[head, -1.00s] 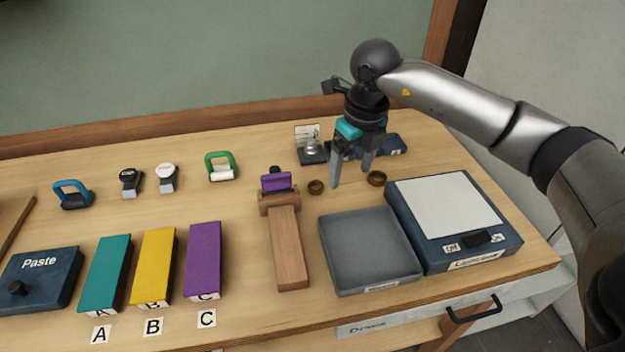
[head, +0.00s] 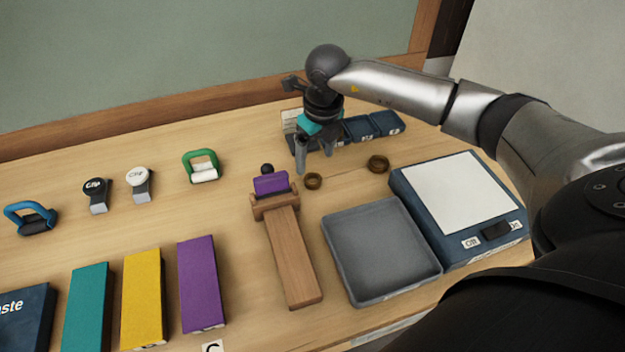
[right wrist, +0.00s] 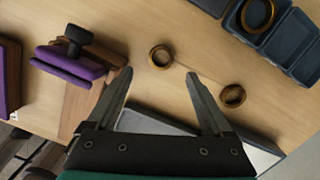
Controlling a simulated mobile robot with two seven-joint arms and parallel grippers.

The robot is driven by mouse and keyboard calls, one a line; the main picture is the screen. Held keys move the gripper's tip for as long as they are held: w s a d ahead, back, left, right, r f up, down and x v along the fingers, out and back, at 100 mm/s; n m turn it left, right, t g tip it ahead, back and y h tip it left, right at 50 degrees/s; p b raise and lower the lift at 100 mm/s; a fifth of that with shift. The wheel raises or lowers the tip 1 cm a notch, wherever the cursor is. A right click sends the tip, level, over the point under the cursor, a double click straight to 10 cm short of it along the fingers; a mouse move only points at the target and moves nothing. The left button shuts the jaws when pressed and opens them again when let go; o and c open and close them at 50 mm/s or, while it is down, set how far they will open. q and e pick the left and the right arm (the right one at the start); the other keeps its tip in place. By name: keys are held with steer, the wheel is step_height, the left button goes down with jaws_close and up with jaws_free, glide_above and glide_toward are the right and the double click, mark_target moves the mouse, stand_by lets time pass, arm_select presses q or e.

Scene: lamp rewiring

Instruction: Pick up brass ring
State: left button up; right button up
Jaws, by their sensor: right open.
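Two brass rings lie on the wooden table. The left ring (head: 313,181) is by the wooden stand, and the right ring (head: 378,164) is behind the scale. My right gripper (head: 314,163) is open and empty, its fingers pointing down close to the left ring. In the right wrist view, that ring (right wrist: 161,57) shows just past and between the fingertips (right wrist: 159,73). The right ring (right wrist: 232,95) lies outside the right finger there. A third brass ring (right wrist: 257,14) sits in a dark blue bin. The left gripper is not in view.
A wooden stand (head: 290,255) with a purple piece (head: 271,183) stands left of the ring. A grey tray (head: 380,250) and a blue scale (head: 460,205) are in front. Blue bins (head: 388,123) stand behind. Colored blocks and tools lie to the left.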

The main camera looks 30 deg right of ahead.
mark_target(313, 183)
steer(key=shift+w+f, duration=0.1)
steer(key=shift+f, duration=1)
steer(key=f, duration=0.3)
steer(key=shift+w+f, duration=0.2)
steer(key=shift+f, duration=0.1)
steer(key=shift+w+f, duration=0.1)
steer(key=shift+f, duration=0.5)
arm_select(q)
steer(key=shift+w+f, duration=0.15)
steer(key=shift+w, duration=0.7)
arm_select(e)
steer(key=shift+c, duration=0.4)
steer(key=c, duration=0.4)
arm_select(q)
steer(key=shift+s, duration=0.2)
arm_select(e)
jaws_close()
